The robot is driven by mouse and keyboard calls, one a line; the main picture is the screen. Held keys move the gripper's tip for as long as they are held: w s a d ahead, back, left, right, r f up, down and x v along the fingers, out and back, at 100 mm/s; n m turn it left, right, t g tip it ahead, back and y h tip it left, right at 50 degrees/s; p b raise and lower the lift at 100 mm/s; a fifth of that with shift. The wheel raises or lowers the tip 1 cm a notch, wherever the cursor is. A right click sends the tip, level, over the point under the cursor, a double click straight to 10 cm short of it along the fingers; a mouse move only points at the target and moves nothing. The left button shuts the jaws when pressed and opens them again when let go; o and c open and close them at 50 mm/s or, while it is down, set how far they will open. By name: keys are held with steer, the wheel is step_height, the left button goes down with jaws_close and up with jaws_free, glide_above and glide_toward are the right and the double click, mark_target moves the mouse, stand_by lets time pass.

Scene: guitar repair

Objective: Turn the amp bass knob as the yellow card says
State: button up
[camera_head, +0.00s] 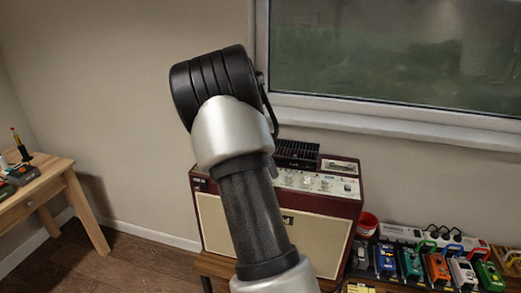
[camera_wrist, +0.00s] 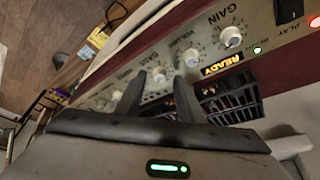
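The red amp (camera_head: 275,225) with a cream front stands under the window. In the wrist view its pale control panel (camera_wrist: 205,38) runs diagonally with several white knobs; GAIN and VOLUME labels are readable. My gripper (camera_wrist: 159,76) is open over the panel, and a white knob (camera_wrist: 158,75) shows between its dark fingertips. In the head view my arm hides the gripper and part of the panel. I cannot make out a yellow card with instructions; a small yellow patch (camera_wrist: 97,38) is unreadable.
A black ribbed unit (camera_head: 297,153) stands on the amp top beside a small framed panel (camera_head: 338,165). A lit READY display (camera_wrist: 221,66) is near the knobs. Right of the amp are a red cup (camera_head: 367,224) and several coloured pedals (camera_head: 437,268). A wooden table (camera_head: 70,180) stands left.

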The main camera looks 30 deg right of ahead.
steer(key=p+v, duration=0.1)
steer(key=v, duration=1.5)
steer(key=shift+r, duration=0.3)
